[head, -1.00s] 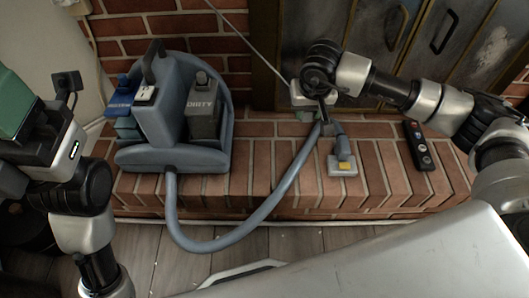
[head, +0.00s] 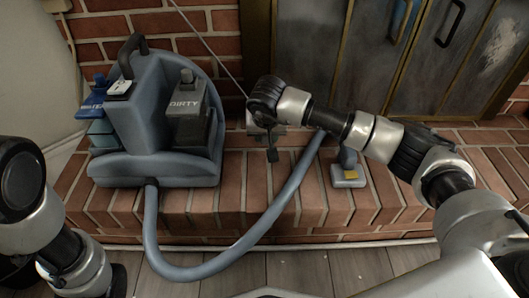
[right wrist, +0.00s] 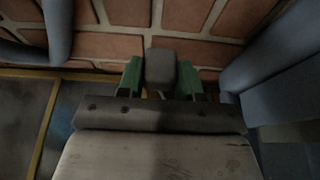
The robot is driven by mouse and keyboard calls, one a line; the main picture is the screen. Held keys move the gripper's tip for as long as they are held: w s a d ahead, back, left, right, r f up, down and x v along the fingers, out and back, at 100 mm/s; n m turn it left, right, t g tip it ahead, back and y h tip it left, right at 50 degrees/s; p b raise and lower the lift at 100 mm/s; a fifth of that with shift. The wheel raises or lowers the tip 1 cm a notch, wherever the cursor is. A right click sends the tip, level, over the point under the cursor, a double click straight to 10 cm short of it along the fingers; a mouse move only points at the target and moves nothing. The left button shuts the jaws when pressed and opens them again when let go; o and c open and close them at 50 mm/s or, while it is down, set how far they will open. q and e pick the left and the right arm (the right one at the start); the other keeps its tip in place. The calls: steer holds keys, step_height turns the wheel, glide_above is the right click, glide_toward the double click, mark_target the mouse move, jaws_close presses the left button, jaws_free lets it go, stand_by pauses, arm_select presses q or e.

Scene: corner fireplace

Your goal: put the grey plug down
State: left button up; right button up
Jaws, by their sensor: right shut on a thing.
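The grey plug (right wrist: 160,68) sits between the green fingers of my right gripper (right wrist: 161,76) in the right wrist view. The fingers are shut on its sides. In the head view my right gripper (head: 268,140) is over the brick hearth, between the cleaning machine and the hose. The dark plug (head: 272,156) shows just below it. I cannot tell whether the plug touches the bricks. A thin pale cord (head: 208,45) slants down toward this gripper from the top. My left gripper is out of view; only my left arm shows.
The blue-grey cleaning machine (head: 155,165) with a DIRTY tank stands left on the brick hearth (head: 230,195). Its hose (head: 285,195) curves over the hearth's front edge. The hose nozzle (head: 348,172) lies right. Dark metal doors (head: 350,60) stand behind. Some bare brick lies around the plug.

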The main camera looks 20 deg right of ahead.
mark_target(264, 140)
steer(key=shift+w+a+f, duration=0.1)
steer(key=shift+a+f, duration=0.05)
steer(key=shift+a, duration=0.1)
step_height(264, 140, down, 4)
steer(key=b, duration=0.3)
steer(key=shift+b, duration=0.35)
steer(key=o, duration=1)
steer(key=shift+f, duration=0.1)
